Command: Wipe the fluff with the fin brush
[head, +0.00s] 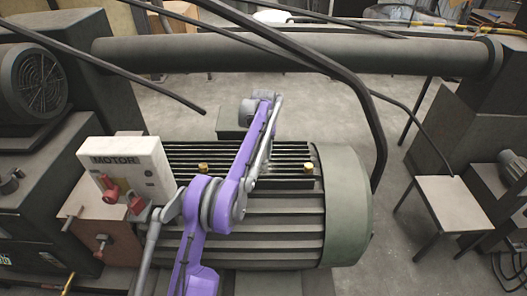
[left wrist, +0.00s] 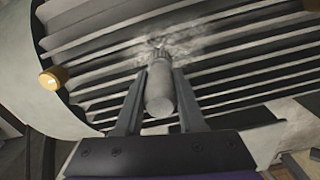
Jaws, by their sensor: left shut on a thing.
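The fin brush (left wrist: 160,92) has a smooth grey rounded handle and shows in the left wrist view. My left gripper (left wrist: 161,76) is shut on it, with one dark finger on each side. The brush's far end points at the dark motor fins and appears to be at or very near them. The fluff (left wrist: 192,44) is a pale grey, fuzzy patch spread over several fins around the brush tip. In the head view my purple arm reaches across the finned motor (head: 265,225); I cannot make out the gripper, brush or fluff there. My right gripper is not in view.
Brass fittings (head: 308,168) stand on the motor's top; one brass knob (left wrist: 52,78) shows in the left wrist view. A white MOTOR box (head: 127,165) stands left of the fins. A thick pipe (head: 300,55) and dark cables (head: 345,75) cross above. A stool (head: 455,203) stands right.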

